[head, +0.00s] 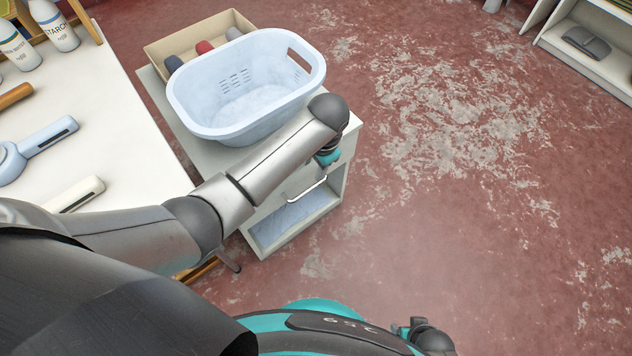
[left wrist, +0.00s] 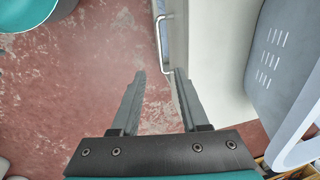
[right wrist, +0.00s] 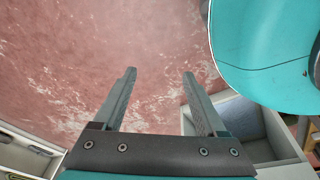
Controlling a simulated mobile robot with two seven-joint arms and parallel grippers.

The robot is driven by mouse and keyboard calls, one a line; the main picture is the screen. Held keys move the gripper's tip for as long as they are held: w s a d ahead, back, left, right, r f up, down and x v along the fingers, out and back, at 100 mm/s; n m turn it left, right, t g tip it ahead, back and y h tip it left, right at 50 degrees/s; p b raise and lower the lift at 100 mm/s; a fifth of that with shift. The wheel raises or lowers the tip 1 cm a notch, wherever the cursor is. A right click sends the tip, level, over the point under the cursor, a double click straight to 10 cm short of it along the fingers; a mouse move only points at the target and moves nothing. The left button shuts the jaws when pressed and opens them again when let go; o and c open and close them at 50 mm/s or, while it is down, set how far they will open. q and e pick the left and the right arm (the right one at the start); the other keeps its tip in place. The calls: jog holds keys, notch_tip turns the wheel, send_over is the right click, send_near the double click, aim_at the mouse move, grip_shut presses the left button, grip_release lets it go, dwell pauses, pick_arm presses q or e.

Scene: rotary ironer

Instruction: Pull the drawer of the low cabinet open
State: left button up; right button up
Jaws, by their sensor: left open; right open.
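The low cabinet (head: 341,176) stands beside the white table. Its drawer front (head: 296,183) looks flush with the cabinet, though my left arm hides part of it. The drawer has a pale bar handle (head: 306,189), which also shows in the left wrist view (left wrist: 158,42). My left gripper (left wrist: 160,72) is open and empty, close to the handle. In that view the handle's near end appears between the fingertips; I see no grip on it. In the head view its fingers are mostly hidden by the arm. My right gripper (right wrist: 160,72) is open and empty above the floor.
A light-blue laundry basket (head: 250,85) and a shallow box (head: 160,52) sit on the cabinet top. Below the drawer is an open compartment (head: 290,220). The white table (head: 110,120) holds bottles and tools. The red floor (head: 470,190) to the right is clear.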

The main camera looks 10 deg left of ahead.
pick_arm(q)
jog(key=f+b, duration=0.1)
jog(key=f, duration=0.1)
jog(key=b, duration=0.3)
send_near(307, 191)
jog(key=f+b, duration=0.1)
jog(key=f, duration=0.1)
jog(key=f+b, duration=0.2)
jog(key=w+a+f+b, duration=0.1)
jog(key=f+b, duration=0.1)
jog(key=shift+a+f, duration=0.1)
jog(key=shift+f, duration=0.25)
jog(key=shift+a+f+b, duration=0.1)
jog(key=shift+f+b, duration=0.3)
pick_arm(e)
jog(key=w+a+r+t, duration=0.1)
jog(key=w+r, duration=0.3)
jog(key=r, duration=0.5)
jog(key=w+a+r+t, duration=0.1)
jog(key=w+a+r, duration=0.3)
jog(key=r, duration=0.4)
jog(key=shift+w+r+y, duration=0.3)
jog(key=shift+w+r, duration=0.05)
pick_arm(q)
grip_shut()
